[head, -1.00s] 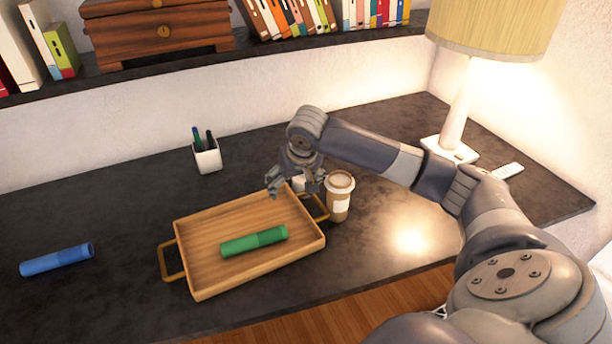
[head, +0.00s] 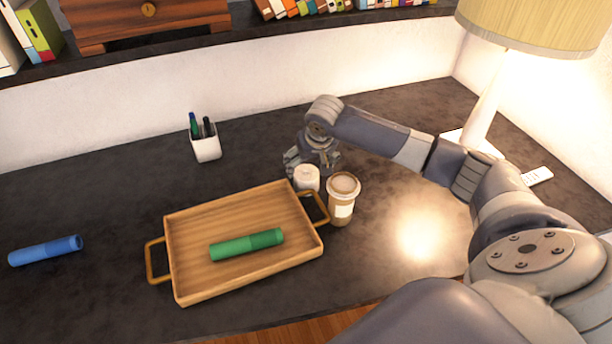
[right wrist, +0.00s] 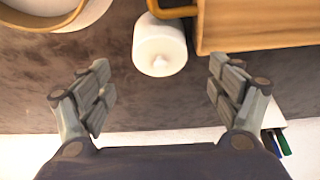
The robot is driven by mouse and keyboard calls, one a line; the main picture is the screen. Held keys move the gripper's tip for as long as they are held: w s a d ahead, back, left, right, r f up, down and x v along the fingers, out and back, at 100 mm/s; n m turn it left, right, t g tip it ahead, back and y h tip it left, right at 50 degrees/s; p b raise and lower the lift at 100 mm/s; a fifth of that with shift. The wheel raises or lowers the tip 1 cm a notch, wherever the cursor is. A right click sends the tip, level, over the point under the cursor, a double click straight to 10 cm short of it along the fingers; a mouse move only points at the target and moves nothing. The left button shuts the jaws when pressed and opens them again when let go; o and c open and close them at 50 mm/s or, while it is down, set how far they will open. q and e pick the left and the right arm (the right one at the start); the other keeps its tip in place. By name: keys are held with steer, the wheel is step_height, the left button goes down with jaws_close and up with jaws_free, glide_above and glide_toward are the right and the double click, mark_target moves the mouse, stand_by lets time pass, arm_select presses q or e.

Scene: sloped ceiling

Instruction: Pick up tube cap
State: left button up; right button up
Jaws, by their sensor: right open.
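A green tube (head: 232,247) lies in the wooden tray (head: 190,280); its darker right end section (head: 267,239) looks like a cap. A blue tube (head: 38,252) lies on the table at the far left, with a slightly different section at its right end (head: 68,245). My right gripper (head: 312,162) is open and empty, low over the table behind a white candle-like jar (head: 307,179). In the right wrist view the jar (right wrist: 160,48) stands ahead of the spread fingers (right wrist: 162,84), apart from them. Neither tube shows in the wrist view. My left gripper is not in view.
A pen holder (head: 206,146) stands behind the tray. A lamp (head: 485,105) and a remote (head: 538,176) are at the right. The table between tray and blue tube is clear.

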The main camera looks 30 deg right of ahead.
mark_target(308, 171)
steer(key=shift+w+d+f, duration=0.1)
steer(key=shift+w+f, duration=0.05)
steer(key=shift+f, duration=0.25)
steer(key=p+x, duration=0.1)
steer(key=x, duration=0.2)
steer(key=shift+w+f, duration=0.1)
steer(key=shift+f, duration=0.2)
steer(key=shift+w+f, duration=0.2)
steer(key=shift+f, duration=0.35)
steer(key=shift+s+r, duration=0.1)
steer(key=c, duration=0.8)
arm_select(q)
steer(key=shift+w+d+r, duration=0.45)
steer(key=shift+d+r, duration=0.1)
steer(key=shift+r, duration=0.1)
arm_select(e)
steer(key=shift+c, duration=0.3)
